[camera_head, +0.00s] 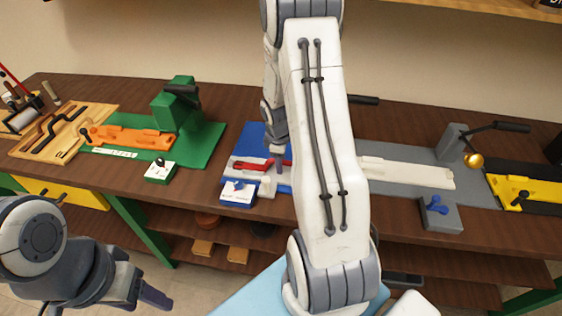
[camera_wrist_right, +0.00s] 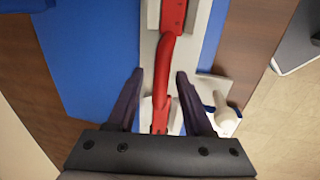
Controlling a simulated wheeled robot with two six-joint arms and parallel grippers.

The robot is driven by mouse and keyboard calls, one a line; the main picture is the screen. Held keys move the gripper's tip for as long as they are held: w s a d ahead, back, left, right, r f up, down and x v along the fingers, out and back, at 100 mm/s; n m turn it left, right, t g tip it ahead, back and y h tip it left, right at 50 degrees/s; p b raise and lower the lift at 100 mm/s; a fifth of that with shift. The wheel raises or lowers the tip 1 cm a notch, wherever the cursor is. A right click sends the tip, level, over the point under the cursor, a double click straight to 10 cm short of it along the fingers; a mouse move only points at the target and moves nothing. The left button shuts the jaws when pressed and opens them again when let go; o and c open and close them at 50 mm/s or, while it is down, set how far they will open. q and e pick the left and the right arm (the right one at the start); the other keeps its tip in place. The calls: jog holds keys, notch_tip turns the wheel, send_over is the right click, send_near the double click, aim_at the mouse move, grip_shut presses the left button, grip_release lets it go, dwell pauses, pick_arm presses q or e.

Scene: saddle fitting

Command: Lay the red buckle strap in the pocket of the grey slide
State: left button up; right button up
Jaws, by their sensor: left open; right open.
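The red buckle strap (camera_head: 262,164) lies along the light grey slide (camera_head: 234,173) at the blue station. In the right wrist view the strap (camera_wrist_right: 176,70) runs lengthwise over the slide (camera_wrist_right: 150,48), with a bent middle section. I cannot tell how fully it sits in the pocket. My right gripper (camera_wrist_right: 159,75) is open, its two fingers on either side of the strap's near part and apart from it. In the head view my right arm hides part of the station. My left gripper (camera_head: 150,297) is open and empty, low at the left, away from the table.
A blue mat (camera_wrist_right: 85,50) lies under the slide, with a blue box (camera_head: 238,194) at the front. A green station (camera_head: 205,140) with an orange part stands left. A grey station (camera_head: 410,156) with a cream part and a yellow one (camera_head: 530,190) stand right.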

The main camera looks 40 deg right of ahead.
notch_tip(320, 180, up, 11)
jog(key=s+a, duration=0.1)
jog(key=a, duration=0.1)
jog(key=a+r, duration=0.3)
jog(key=a, duration=0.7)
jog(key=s+a+r+y, duration=0.1)
jog(key=s+a, duration=0.2)
jog(key=a, duration=0.3)
jog(key=s+a+r+y, duration=0.1)
jog(key=s+a, duration=0.2)
jog(key=a, duration=0.3)
jog(key=s+a+r+g, duration=0.1)
jog(key=s+a, duration=0.9)
jog(key=s, duration=0.4)
jog(key=shift+r+m+y, duration=0.15)
jog(key=shift+m+y, duration=0.15)
jog(key=shift+m, duration=0.1)
jog(key=shift+o, duration=0.3)
